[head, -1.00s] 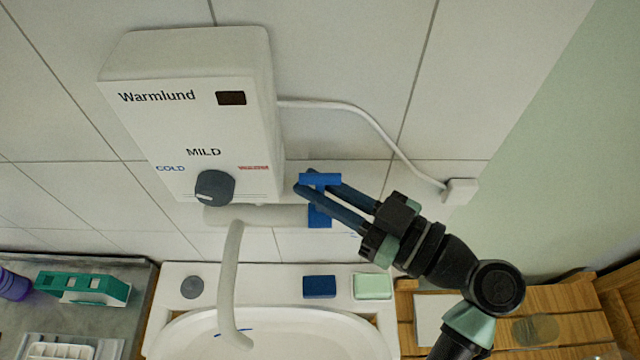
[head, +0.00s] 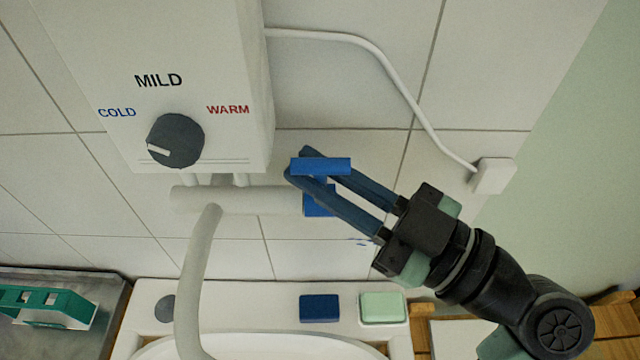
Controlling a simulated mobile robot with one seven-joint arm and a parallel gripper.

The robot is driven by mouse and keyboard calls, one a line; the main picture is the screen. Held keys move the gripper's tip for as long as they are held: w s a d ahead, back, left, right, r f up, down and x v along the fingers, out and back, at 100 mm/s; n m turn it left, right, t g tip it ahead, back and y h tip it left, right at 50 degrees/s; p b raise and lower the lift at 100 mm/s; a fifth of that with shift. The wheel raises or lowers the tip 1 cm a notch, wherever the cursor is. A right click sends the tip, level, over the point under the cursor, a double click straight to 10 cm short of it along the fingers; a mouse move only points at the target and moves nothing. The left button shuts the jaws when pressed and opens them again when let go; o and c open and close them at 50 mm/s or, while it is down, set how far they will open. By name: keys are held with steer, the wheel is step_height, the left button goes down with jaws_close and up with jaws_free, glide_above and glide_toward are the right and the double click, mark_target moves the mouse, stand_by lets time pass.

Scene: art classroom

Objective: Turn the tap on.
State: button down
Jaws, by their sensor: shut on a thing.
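The tap is a pale horizontal pipe (head: 250,200) under the white water heater (head: 90,60), with a curved spout (head: 197,270) hanging over the basin. A blue T-shaped tap handle (head: 335,166) sits at the pipe's right end, its crossbar level. The stem is partly hidden by the fingers. No water shows at the part of the spout in view.
The heater's dark knob (head: 175,140) is left of the handle. A white cable runs to a wall box (head: 492,176). A blue block (head: 320,308) and a pale green soap (head: 382,307) lie on the basin's back ledge (head: 240,291). A teal rack (head: 45,305) is at lower left.

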stand_by(0.3)
steer(key=c, duration=0.9)
jaws_free()
steer(key=shift+o, duration=0.2)
steer(key=shift+d, duration=0.1)
steer(key=shift+s+d+f, duration=0.1)
steer(key=shift+s+d, duration=0.1)
steer(key=shift+d, duration=0.05)
steer(key=b+v, duration=0.4)
steer(key=v, duration=0.8)
steer(key=shift+s, duration=0.15)
